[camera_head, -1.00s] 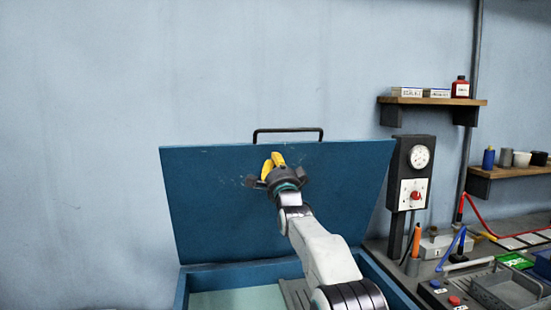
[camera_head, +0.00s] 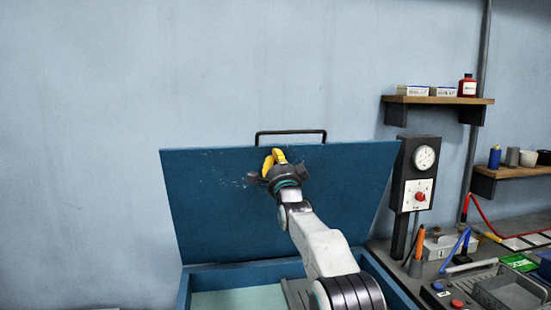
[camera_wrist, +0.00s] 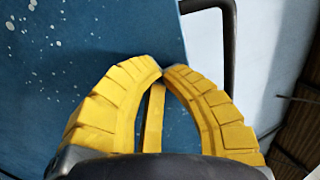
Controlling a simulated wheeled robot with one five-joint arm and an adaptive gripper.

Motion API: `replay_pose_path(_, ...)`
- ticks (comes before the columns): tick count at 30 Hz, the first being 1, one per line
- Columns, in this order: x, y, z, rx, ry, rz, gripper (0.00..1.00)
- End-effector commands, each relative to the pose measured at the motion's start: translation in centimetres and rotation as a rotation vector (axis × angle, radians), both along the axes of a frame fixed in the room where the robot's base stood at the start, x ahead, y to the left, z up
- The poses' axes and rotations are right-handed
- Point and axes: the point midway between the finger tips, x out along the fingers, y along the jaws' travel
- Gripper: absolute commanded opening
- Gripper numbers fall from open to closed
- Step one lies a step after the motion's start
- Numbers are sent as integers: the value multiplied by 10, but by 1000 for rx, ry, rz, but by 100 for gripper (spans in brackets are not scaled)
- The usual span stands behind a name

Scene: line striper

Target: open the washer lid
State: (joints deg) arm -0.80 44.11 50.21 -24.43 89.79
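The blue washer lid (camera_head: 215,205) stands raised and steep above the washer's blue tub (camera_head: 232,272), in front of the wall. Its dark bar handle (camera_head: 290,132) sticks up past the top edge; in the wrist view the handle (camera_wrist: 229,50) is right of the lid (camera_wrist: 75,60). My gripper (camera_head: 274,157) is at the lid's inner face, just below the top edge. In the wrist view the yellow fingers (camera_wrist: 162,72) meet at their tips, with nothing seen between them. Whether they touch the lid I cannot tell. The handle is outside the fingers.
A dark gauge box (camera_head: 414,175) stands close to the right of the lid. Wooden shelves (camera_head: 437,100) hold small containers farther right. The bench at lower right holds a grey tray (camera_head: 508,292), cables and tools. The wall left of the lid is bare.

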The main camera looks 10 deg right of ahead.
Motion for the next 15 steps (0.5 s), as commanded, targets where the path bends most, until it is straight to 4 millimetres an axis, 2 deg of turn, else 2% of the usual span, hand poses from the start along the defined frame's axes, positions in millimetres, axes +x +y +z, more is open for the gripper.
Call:
replay_pose_path(4, 10, 0, 11, 0, 17, 0, 0)
replay_pose_path(15, 36, 0, 20, 0, 69, 0, 0)
